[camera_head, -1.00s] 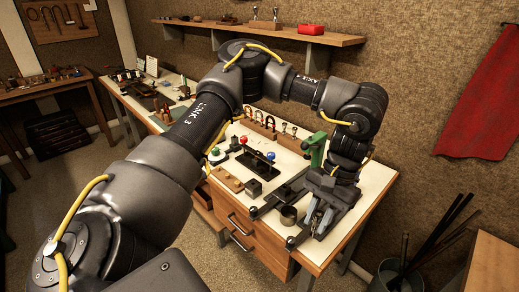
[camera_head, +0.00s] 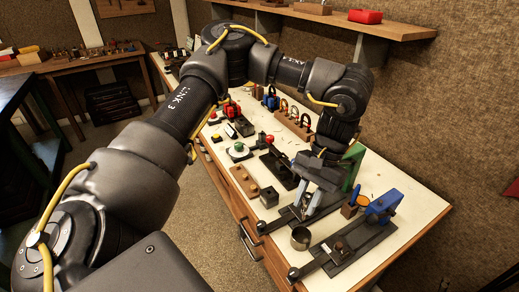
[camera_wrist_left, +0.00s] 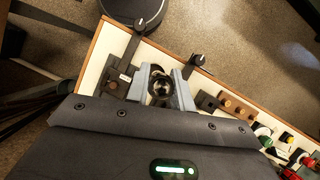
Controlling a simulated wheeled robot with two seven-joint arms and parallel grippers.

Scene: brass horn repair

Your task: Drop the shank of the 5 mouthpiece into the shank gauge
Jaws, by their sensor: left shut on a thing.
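My left gripper (camera_head: 311,205) is above the workbench. Its pale fingers (camera_wrist_left: 163,88) are shut on a dark, round, shiny piece (camera_wrist_left: 162,90), seen end-on in the left wrist view. It looks like a mouthpiece, but no number is readable and its shank is hidden. In the head view the fingers and wrist hide the held piece. A small dark square block (camera_head: 268,195), possibly the shank gauge, stands to the left of the gripper. It also shows in the left wrist view (camera_wrist_left: 207,101), right of the fingers. My right gripper is not in view.
A wooden block with pegs (camera_head: 243,183) is left of the dark block. A metal cup (camera_head: 300,238) stands near the front edge between two black lever tools. A green bracket (camera_head: 353,166) and a blue press (camera_head: 384,205) stand close on the right.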

